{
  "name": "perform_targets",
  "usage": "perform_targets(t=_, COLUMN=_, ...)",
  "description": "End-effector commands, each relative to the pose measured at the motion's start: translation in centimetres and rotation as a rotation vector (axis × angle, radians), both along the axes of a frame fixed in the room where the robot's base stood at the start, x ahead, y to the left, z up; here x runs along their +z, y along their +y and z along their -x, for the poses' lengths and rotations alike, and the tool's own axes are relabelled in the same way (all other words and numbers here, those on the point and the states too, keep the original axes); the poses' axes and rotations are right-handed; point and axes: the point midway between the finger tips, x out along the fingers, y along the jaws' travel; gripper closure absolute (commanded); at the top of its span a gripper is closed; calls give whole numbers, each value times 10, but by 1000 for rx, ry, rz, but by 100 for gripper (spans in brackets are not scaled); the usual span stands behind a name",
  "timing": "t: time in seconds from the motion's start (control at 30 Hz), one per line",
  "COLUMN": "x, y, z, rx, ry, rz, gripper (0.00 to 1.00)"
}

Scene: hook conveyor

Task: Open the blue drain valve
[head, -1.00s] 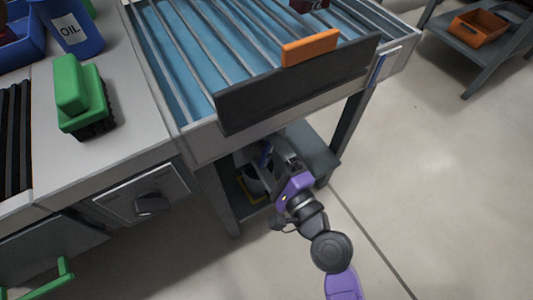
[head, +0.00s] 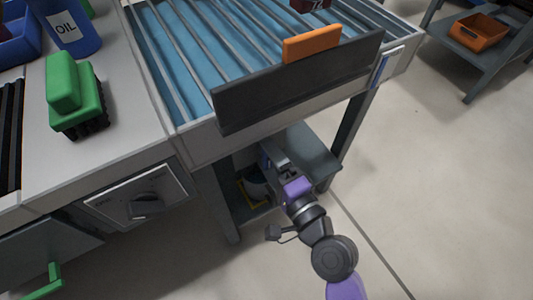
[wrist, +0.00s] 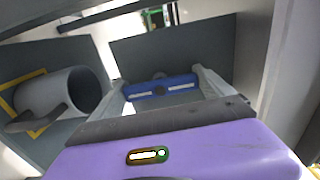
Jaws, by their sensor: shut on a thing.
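The blue drain valve's handle (wrist: 160,88) is a bar that lies between my two fingers in the wrist view, with a dark round hub at its middle. My gripper (wrist: 163,92) is shut on the handle, one finger at each end of it. In the head view my gripper (head: 273,156) reaches under the conveyor's front edge, above the lower shelf. The handle is largely hidden there by the gripper and the shade.
A pale bucket (wrist: 78,90) stands left of the gripper by a yellow outline. The conveyor (head: 225,143) overhangs the gripper; its leg (head: 350,128) stands to the right. A panel with a dark knob (head: 146,205) is at left.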

Motion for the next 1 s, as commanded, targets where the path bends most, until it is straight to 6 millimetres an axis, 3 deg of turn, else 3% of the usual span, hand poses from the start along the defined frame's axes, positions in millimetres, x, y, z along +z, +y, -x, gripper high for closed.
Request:
perform_targets(t=0.1, x=-1, y=0, z=1, rx=1, ry=-1, rz=7, gripper=49)
perform_targets(t=0.13, x=-1, y=0, z=1, rx=1, ry=-1, rz=7, gripper=3)
perform_targets(t=0.17, x=-1, y=0, z=0, rx=1, ry=-1, rz=7, gripper=0)
perform_targets(t=0.47, x=-1, y=-2, z=3, rx=0, ry=0, rz=4, gripper=0)
perform_targets(t=1.0, x=-2, y=-41, z=61, rx=0, ry=1, rz=6, gripper=0)
